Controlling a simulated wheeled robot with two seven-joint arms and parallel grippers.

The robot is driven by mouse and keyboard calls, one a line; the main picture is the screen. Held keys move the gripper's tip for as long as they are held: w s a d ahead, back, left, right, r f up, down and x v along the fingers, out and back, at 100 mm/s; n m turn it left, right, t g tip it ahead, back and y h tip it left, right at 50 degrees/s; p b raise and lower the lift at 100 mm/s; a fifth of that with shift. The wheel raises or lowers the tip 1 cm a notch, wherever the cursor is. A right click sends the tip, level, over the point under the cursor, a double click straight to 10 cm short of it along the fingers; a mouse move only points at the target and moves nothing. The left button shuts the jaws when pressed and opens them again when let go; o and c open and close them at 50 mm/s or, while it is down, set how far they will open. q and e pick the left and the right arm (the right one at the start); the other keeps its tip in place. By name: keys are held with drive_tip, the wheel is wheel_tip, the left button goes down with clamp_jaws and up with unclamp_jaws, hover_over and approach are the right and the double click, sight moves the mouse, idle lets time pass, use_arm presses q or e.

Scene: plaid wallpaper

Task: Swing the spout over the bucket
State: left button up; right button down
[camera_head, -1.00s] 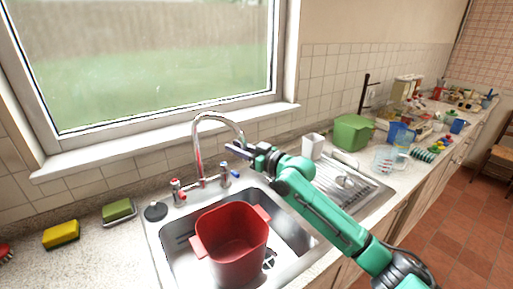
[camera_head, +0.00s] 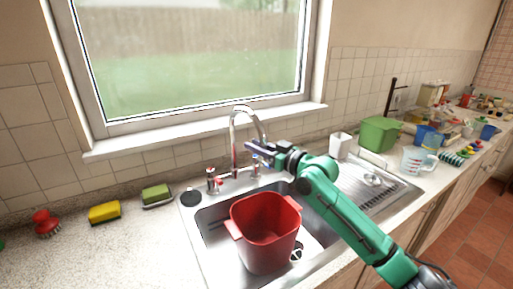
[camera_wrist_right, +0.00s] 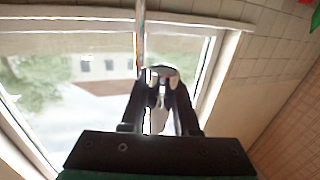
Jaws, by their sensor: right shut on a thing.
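The chrome spout (camera_head: 235,125) arches up from the tap behind the sink. Its end comes down on the right, at my right gripper (camera_head: 259,150). My right gripper is shut on the spout near that end, above the back edge of the sink. In the right wrist view the fingers (camera_wrist_right: 158,76) are closed around a shiny piece, with a bright upright pipe (camera_wrist_right: 140,35) just beyond. The red bucket (camera_head: 264,245) stands upright and looks empty in the sink basin, in front of the spout and nearer to me. My left gripper is not in view.
Red-marked (camera_head: 212,180) and blue-marked (camera_head: 256,166) tap handles flank the spout's base. Sponges (camera_head: 104,212) and a red brush (camera_head: 46,222) lie on the left counter.

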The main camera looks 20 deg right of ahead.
drive_tip(key=c, duration=0.7)
unclamp_jaws()
drive_tip(key=shift+a, duration=0.1)
drive_tip(key=shift+o, duration=0.2)
drive_tip(key=b+v, duration=0.7)
drive_tip(key=v, duration=0.7)
